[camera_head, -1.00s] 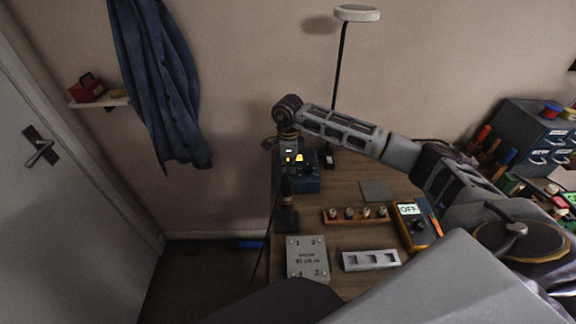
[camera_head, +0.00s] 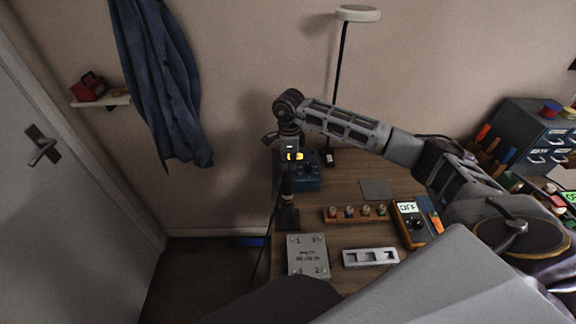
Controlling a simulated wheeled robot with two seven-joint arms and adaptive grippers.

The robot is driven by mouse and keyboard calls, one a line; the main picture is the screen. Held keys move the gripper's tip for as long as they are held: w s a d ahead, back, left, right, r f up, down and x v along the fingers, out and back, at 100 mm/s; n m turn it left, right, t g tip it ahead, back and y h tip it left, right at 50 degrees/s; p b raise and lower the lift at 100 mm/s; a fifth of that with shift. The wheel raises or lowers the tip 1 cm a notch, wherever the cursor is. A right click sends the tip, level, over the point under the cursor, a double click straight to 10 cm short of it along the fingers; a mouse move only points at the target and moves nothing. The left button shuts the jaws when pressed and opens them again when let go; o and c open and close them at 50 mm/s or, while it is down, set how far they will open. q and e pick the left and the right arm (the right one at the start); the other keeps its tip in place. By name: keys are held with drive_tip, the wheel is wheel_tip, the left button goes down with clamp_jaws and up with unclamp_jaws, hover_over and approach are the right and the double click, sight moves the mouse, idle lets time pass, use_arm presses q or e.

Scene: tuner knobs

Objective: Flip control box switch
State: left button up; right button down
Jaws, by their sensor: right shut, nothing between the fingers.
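A small blue box (camera_head: 308,180) with knobs stands at the far left of the wooden table; I take it for the control box. Its switch is too small to make out. My right gripper (camera_head: 295,157) hangs down from its wrist in front of the box's upper left part, with yellow marks at its fingers. It is shut and empty. I cannot tell whether it touches the box. The gripper and a dark upright stand hide part of the box's left side. My left gripper is not in view.
A dark stand (camera_head: 288,217) is just in front of the box. A lamp (camera_head: 342,90) rises behind. A numbered grey plate (camera_head: 307,257), a slotted block (camera_head: 370,258), a peg rack (camera_head: 345,214) and a multimeter (camera_head: 411,225) lie nearer. The table's left edge is close.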

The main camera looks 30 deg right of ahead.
wheel_tip(320, 180, up, 3)
drive_tip(key=shift+r+p, duration=0.1)
drive_tip(key=shift+p, duration=0.35)
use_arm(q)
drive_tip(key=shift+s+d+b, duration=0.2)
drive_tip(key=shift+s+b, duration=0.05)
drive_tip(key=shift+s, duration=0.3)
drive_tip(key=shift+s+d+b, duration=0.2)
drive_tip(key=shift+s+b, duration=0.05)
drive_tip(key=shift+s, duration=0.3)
use_arm(e)
wheel_tip(320, 180, up, 9)
